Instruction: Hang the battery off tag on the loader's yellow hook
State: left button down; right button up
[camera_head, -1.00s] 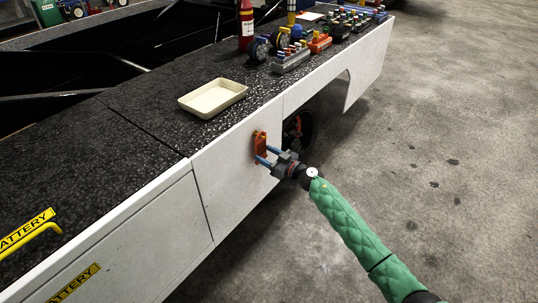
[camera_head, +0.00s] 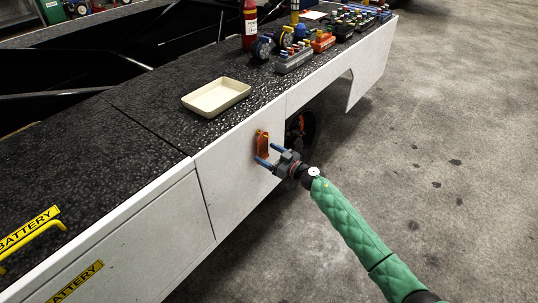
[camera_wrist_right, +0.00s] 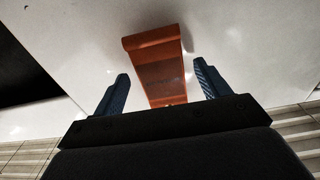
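An orange plate-like piece (camera_head: 262,144) is against the white side panel of the loader, below the tray. In the right wrist view this orange piece (camera_wrist_right: 160,72) has a lip at its top; no wording can be read on it, so I cannot tell if it is the battery off tag. My right gripper (camera_head: 268,154) is open at it, and in the wrist view its blue fingers (camera_wrist_right: 160,88) stand either side of it with gaps. A bent yellow bar, seemingly the hook (camera_head: 34,239), is at the far left beside a yellow BATTERY label (camera_head: 28,228). My left gripper is out of view.
A cream tray (camera_head: 216,97) lies on the black speckled loader top. A red bottle (camera_head: 249,25) and several coloured connector blocks stand further back. Another BATTERY label (camera_head: 78,281) is on the white side. The concrete floor at right is clear.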

jog(key=shift+d, duration=0.1)
jog(key=v, duration=0.7)
jog(key=shift+s+d, duration=0.2)
jog(key=shift+s, duration=0.05)
